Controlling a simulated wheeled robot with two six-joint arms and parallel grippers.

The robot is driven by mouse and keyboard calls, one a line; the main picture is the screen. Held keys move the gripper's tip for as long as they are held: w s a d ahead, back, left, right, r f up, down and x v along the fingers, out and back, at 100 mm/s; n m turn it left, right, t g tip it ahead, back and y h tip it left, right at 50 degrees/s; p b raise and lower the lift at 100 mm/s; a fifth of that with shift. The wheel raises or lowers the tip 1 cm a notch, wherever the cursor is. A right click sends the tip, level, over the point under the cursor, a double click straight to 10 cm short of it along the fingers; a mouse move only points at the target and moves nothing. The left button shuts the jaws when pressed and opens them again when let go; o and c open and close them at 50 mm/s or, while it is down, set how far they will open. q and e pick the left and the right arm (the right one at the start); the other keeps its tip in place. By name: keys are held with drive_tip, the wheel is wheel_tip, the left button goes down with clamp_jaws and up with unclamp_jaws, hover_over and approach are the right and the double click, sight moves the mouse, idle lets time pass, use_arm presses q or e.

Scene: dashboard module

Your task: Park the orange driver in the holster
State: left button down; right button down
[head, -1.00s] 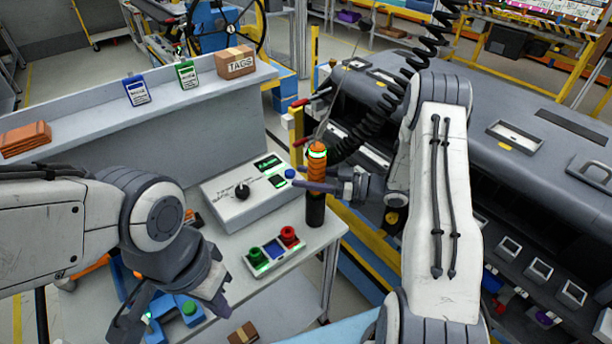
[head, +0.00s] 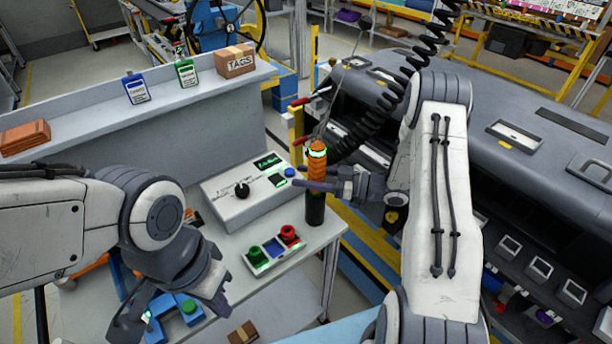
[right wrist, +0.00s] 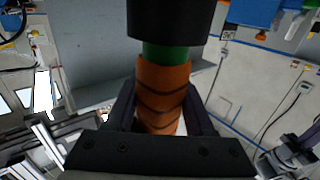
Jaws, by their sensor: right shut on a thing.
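The orange driver (head: 317,172) stands about upright in the head view, with a green ring near its top and a black lower end. My right gripper (head: 318,186) is shut on its orange grip. In the right wrist view, the two fingers hug the banded orange driver (right wrist: 162,92), with a green band and a black end above them. My left gripper (head: 170,316) is open at the lower left, over a blue fixture (head: 160,306) with a green button. I cannot pick out the holster with certainty.
A grey control box (head: 238,190) with a knob stands on the table left of the driver. A button panel (head: 270,250) with red and green knobs lies before it. A small brown box (head: 243,332) is at the front. The dark dashboard module (head: 520,130) fills the right.

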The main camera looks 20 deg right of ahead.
sight(311, 164)
drive_tip(key=shift+f, duration=0.15)
drive_tip(key=shift+c, duration=1)
unclamp_jaws()
drive_tip(key=shift+r, duration=0.45)
drive_tip(key=r, duration=0.1)
drive_tip(key=r+b, duration=0.1)
drive_tip(key=d+r, duration=0.1)
drive_tip(key=shift+s+r+b, duration=0.4)
drive_tip(key=s+d+r+b, duration=0.2)
drive_tip(key=s+d+r, duration=0.4)
drive_tip(key=s+d, duration=0.1)
drive_tip(key=shift+s+r, duration=0.2)
drive_tip(key=shift+s, duration=0.05)
drive_tip(key=shift+d, duration=0.15)
